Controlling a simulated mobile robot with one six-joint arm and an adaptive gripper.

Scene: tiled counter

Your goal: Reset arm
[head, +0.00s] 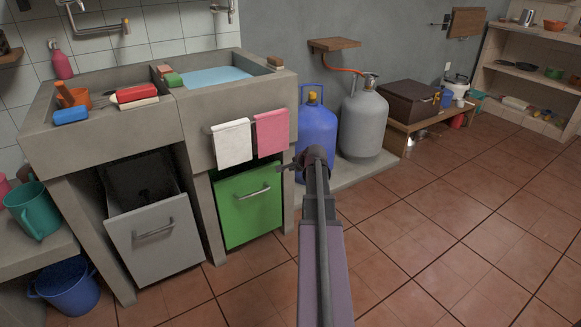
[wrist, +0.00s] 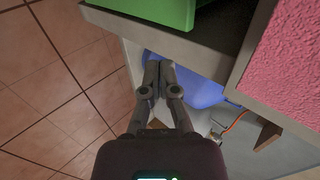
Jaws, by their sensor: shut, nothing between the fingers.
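My arm reaches forward from the bottom middle of the head view. My gripper (head: 288,167) is at its far end, in front of the gap between the green drawer (head: 248,204) and the blue gas cylinder (head: 317,135). In the wrist view my gripper (wrist: 158,68) has its fingertips together, with nothing between them. The fingertips point toward the blue cylinder (wrist: 197,88), beside the concrete edge under the green drawer (wrist: 150,12). I cannot tell whether they touch anything.
The concrete sink unit (head: 105,140) stands at the left, with a grey drawer (head: 155,240) pulled open. A pink towel (head: 271,132) and a white towel (head: 232,143) hang on its front. A grey cylinder (head: 364,118) stands right of the blue one. The tiled floor (head: 450,220) at right is clear.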

